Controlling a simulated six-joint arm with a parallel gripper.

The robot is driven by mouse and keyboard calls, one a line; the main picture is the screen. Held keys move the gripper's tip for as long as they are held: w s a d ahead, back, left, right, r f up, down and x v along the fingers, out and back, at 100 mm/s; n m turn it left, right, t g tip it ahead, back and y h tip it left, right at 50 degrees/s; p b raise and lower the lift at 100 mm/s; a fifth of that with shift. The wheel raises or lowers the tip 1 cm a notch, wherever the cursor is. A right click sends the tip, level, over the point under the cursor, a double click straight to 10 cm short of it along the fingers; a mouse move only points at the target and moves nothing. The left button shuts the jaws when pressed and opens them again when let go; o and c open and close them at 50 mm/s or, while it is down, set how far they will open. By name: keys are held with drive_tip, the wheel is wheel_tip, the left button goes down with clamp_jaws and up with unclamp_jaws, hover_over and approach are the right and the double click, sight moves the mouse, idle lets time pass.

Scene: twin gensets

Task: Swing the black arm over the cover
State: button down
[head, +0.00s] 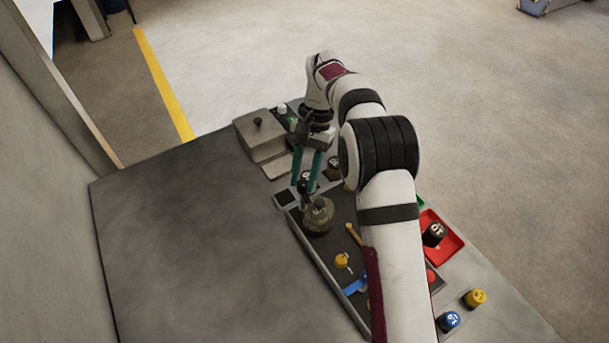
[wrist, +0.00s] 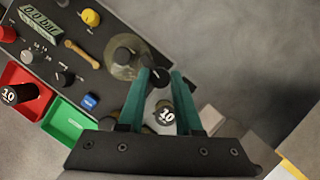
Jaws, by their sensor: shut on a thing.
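The cover looks like a clear, smoky dome (head: 319,217) on the dark panel; it also shows in the wrist view (wrist: 122,62), with a dark round top. The black arm (wrist: 160,77) shows only as a small dark end between my fingertips, right beside the dome; the rest of it is hard to make out. My gripper (head: 306,184) has teal fingers pointing down, shut on that dark end at the dome's far side. In the wrist view my gripper (wrist: 160,76) has the dark end between its tips. I cannot tell whether the arm lies over the dome.
A red tray (head: 452,246) holds a black piece. A grey box (head: 255,130) stands behind. The bench left of the panel is bare.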

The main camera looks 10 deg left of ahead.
drive_tip(key=shift+n+h, duration=0.4)
drive_tip(key=shift+n, duration=0.6)
drive_tip(key=c, duration=0.6)
unclamp_jaws()
drive_tip(key=shift+v, duration=3.75)
